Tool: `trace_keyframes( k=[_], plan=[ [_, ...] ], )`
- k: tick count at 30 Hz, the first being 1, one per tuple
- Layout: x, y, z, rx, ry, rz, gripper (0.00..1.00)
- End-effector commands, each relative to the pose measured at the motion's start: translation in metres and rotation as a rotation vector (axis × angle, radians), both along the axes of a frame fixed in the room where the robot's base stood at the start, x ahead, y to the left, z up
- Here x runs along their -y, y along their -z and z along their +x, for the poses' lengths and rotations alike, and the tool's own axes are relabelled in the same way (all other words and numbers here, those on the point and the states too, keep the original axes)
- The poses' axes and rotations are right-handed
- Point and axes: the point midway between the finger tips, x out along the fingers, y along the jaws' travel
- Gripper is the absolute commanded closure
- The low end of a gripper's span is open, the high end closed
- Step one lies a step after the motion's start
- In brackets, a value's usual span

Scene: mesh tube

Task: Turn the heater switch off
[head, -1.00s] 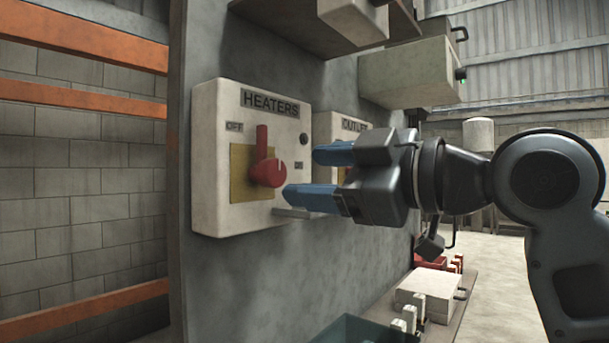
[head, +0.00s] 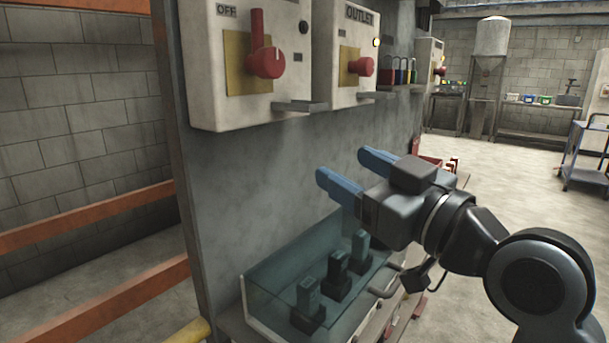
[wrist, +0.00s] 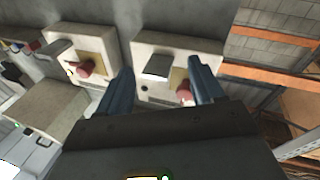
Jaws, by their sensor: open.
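The heater switch box (head: 215,100) is a pale box on the grey panel, at the top of the head view. Its red switch handle (head: 265,55) has its long part pointing up, to the right of the OFF label; the HEATERS sign is cut off by the frame edge. My gripper (head: 348,170) is open and empty, below and to the right of the box, apart from it. In the wrist view the red handle (wrist: 184,93) shows between the blue fingers, partly hidden by the right finger and my gripper body.
The outlet box (head: 345,90) with its red knob stands right of the heater box. Small ledges (head: 300,106) jut out beneath the boxes. A glass-sided tank (head: 300,285) with dark blocks sits below my gripper. Orange rails (head: 80,215) lie left; open floor lies right.

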Motion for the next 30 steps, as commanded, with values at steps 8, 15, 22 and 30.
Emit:
trace_keyframes(
  k=[8,15,22,30],
  plan=[
    [0.031,0.09,-0.038,-0.15,0.173,0.172,0.33],
    [0.06,0.157,-0.094,-0.252,0.329,0.252,0.33],
    [0.087,0.207,-0.166,-0.332,0.465,0.272,0.33],
    [0.116,0.236,-0.262,-0.397,0.588,0.233,0.33]
  ],
)
